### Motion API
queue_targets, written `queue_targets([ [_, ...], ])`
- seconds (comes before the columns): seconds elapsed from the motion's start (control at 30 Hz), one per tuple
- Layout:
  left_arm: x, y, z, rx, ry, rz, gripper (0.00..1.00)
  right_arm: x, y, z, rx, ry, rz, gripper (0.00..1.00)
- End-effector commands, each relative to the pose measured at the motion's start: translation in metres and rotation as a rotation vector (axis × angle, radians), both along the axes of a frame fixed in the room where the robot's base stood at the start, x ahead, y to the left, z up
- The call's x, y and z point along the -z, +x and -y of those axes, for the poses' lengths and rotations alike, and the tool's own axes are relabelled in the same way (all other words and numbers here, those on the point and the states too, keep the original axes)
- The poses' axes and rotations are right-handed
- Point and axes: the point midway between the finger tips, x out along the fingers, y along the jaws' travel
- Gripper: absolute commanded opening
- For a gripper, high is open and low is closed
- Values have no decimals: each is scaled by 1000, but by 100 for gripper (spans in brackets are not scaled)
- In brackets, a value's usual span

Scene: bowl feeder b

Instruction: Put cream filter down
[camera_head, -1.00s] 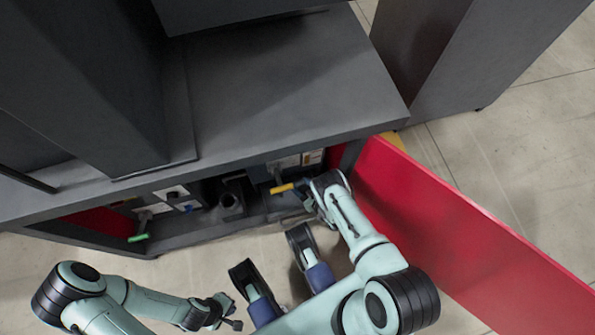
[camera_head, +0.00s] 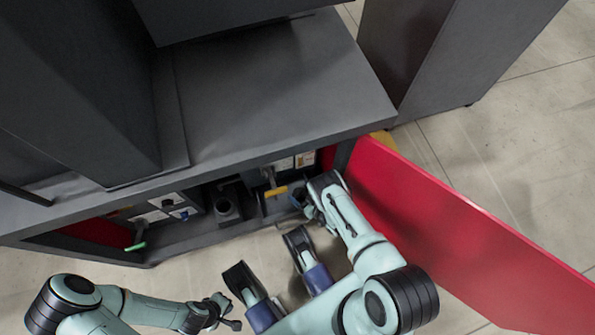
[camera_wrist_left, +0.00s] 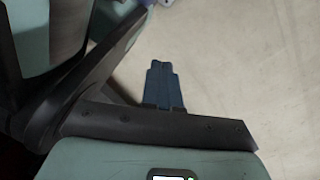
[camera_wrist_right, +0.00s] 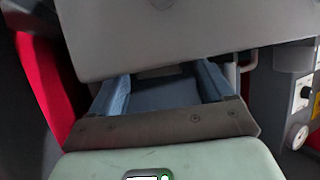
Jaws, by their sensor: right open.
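My right gripper (camera_head: 308,207) is at the right end of the cabinet's low opening, beside a yellow handle. In the right wrist view its two blue fingers (camera_wrist_right: 166,92) are apart. A pale grey flat-faced block (camera_wrist_right: 185,38) lies just beyond them and hides part of the view; I cannot tell whether it is the cream filter. I see no surely identifiable cream filter in the head view. My left gripper (camera_head: 232,316) is low in front of the cabinet; in the left wrist view its blue fingers (camera_wrist_left: 163,86) are together and empty, over bare floor.
The dark grey cabinet (camera_head: 300,85) has a low opening with a black pipe socket (camera_head: 223,207), the yellow handle (camera_head: 276,192) and a green handle (camera_head: 135,246). An open red door (camera_head: 450,215) stands close to the right arm.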

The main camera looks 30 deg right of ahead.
Motion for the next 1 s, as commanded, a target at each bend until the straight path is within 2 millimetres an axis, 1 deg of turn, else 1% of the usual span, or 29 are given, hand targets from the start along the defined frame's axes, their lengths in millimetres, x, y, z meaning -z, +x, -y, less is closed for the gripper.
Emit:
queue_targets([
  [0.03, -9, 9, 2, 4, 1, 31, 0, -7, -12, 2, 3, 0, -4, 80],
  [0.2, -28, 38, 5, 12, 7, 128, 0, -21, -46, 8, 3, 1, -3, 80],
  [0.3, -38, 51, 7, 15, 10, 169, 0, -28, -62, 10, 2, 1, -2, 80],
  [0.4, -44, 60, 8, 17, 11, 200, 0, -32, -74, 12, 1, -1, -1, 80],
  [0.5, -48, 65, 9, 18, 11, 217, 0, -35, -81, 13, 1, 1, 0, 80],
  [0.6, -49, 67, 9, 17, 13, 224, 0, -35, -83, 13, 0, 1, 0, 80],
  [1.0, -49, 67, 9, 18, 12, 223, 0, -35, -83, 13, 0, 0, 1, 80],
])
